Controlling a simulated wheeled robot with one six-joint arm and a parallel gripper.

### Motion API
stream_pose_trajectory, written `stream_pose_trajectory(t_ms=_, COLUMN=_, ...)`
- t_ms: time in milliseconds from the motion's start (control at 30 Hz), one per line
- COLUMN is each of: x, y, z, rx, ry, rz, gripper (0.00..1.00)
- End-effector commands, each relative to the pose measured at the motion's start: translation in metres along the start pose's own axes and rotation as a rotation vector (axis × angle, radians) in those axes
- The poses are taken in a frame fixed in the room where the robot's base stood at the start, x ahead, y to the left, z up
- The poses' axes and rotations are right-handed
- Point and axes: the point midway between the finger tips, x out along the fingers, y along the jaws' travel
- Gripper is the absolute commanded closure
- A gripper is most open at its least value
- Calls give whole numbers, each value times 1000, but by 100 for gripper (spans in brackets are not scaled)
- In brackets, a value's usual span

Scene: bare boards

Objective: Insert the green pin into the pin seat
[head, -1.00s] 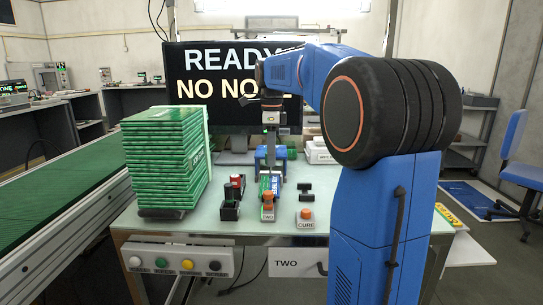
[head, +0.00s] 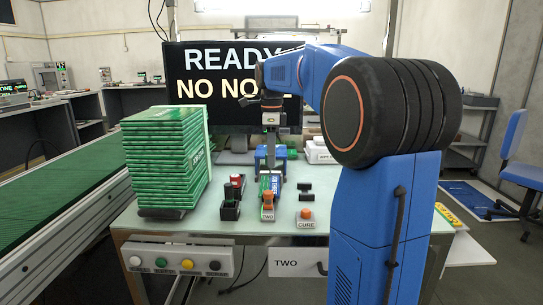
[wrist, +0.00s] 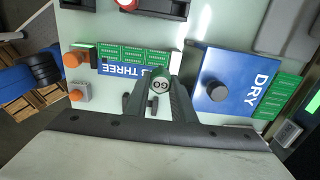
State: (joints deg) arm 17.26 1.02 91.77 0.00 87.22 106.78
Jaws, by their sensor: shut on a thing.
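The fingers hide the pin's lower part. In the head view my gripper (head: 271,145) points down over the middle of the bench, and the pin cannot be made out there. A black rack (head: 229,211) with a red-topped pin (head: 236,180) stands to the left of it. I cannot tell for sure which part is the pin seat.
A blue strip marked THREE (wrist: 118,69) and a blue plate marked DRY (wrist: 228,67) with a dark knob (wrist: 215,94) flank my gripper. Orange buttons (head: 306,214) stand near the bench's front. A tall green stack (head: 165,160) stands at the left.

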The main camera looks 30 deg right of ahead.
Motion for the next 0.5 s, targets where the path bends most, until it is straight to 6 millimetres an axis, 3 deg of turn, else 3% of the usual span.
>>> stream_pose_trajectory(t_ms=500, x=11, y=0, z=0, rx=0, ry=0, rz=0, gripper=99)
